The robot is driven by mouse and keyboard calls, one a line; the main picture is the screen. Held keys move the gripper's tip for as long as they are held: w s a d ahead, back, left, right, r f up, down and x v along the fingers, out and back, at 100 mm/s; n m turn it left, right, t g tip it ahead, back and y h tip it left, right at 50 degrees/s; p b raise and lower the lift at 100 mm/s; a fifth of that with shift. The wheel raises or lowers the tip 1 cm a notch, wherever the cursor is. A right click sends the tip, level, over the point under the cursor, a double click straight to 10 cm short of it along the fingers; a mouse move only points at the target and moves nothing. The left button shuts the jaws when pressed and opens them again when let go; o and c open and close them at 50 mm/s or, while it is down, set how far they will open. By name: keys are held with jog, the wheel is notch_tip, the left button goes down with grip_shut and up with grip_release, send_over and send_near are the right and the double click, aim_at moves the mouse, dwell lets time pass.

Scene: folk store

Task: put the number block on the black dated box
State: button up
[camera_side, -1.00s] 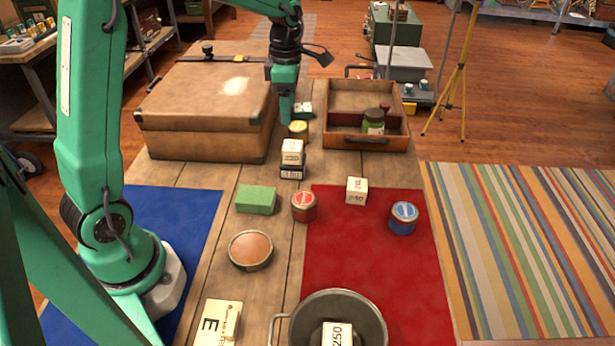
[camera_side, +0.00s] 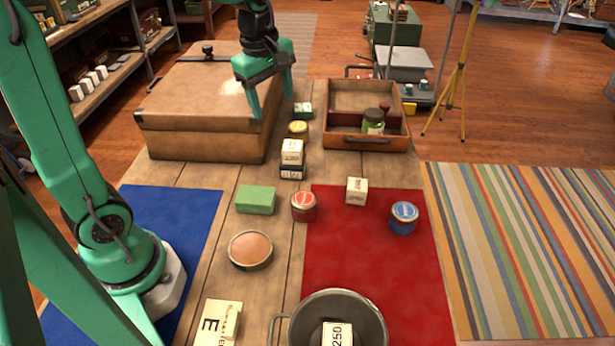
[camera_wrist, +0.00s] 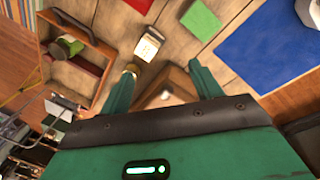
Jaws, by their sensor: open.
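A white number block (camera_side: 292,150) sits upright on top of the black dated box (camera_side: 292,173), which stands on the wooden table just behind the red mat. The box's pale label faces the side camera. The block also shows in the wrist view (camera_wrist: 149,44), from above, with the box mostly hidden beneath it. My gripper (camera_side: 273,105) is open and empty, raised beside the brown suitcase's right end, behind and above the block. Both fingers are apart from the block.
A brown suitcase (camera_side: 205,115) stands left, an open brown case (camera_side: 350,93) right. Another white block (camera_side: 357,190) lies on the red mat (camera_side: 375,265). A green block (camera_side: 256,199), red tin (camera_side: 304,206) and blue tin (camera_side: 404,217) stand nearby; a pot (camera_side: 365,305) is in front.

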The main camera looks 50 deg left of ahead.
jog(key=s+d+m+t, duration=0.2)
jog(key=s+m, duration=0.5)
jog(key=m, duration=0.2)
jog(key=s+d+r+m+t, duration=0.1)
jog(key=s+d+m, duration=0.1)
jog(key=s+m, duration=0.5)
jog(key=shift+s+d+r+m+t, duration=0.2)
jog(key=shift+s+r+m+t, duration=0.15)
jog(key=shift+m, duration=0.85)
jog(key=shift+o, duration=0.5)
